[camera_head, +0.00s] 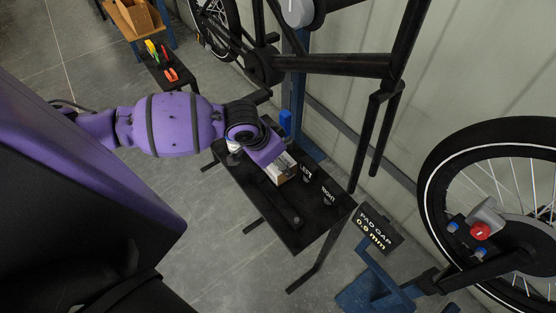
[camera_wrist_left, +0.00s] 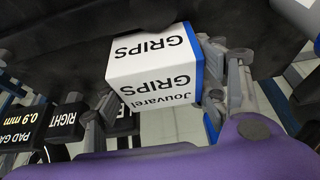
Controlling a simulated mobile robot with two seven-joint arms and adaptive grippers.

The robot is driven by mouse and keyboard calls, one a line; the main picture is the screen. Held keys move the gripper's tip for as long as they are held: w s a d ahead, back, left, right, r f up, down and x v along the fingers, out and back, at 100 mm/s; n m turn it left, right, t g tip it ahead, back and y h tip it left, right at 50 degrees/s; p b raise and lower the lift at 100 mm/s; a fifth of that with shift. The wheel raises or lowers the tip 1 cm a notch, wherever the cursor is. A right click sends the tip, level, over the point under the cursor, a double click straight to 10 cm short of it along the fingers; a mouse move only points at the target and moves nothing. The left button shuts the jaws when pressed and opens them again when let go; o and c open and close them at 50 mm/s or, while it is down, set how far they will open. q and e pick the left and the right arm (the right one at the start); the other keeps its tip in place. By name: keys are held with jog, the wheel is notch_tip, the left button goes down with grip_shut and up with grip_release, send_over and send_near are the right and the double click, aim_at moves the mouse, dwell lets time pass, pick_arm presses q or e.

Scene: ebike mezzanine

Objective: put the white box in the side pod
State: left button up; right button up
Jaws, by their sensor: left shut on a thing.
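The white box (camera_head: 282,170), printed "GRIPS", shows beside my left gripper over the black bench, and part of it is hidden by the gripper. My left gripper (camera_head: 272,156) is shut on it. In the left wrist view the box (camera_wrist_left: 150,70) sits between the grey fingers (camera_wrist_left: 165,85), with its white printed faces and a blue side showing. I cannot tell whether the box still touches the bench. I cannot identify the side pod in these views. My right gripper is not in view.
The black bench (camera_head: 300,232) bears a dark elongated part (camera_head: 278,203) and small "LEFT" and "RIGHT" signs (camera_head: 328,194). A bike frame (camera_head: 335,65) hangs behind it. A wheel (camera_head: 500,190) and a "PAD GAP" sign (camera_head: 376,228) stand at right. Grey floor (camera_head: 205,245) is clear in front.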

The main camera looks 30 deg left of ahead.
pick_arm(q)
jog(key=o, duration=1.2)
jog(key=shift+f, duration=0.15)
jog(key=o, duration=0.4)
jog(key=shift+c, duration=0.2)
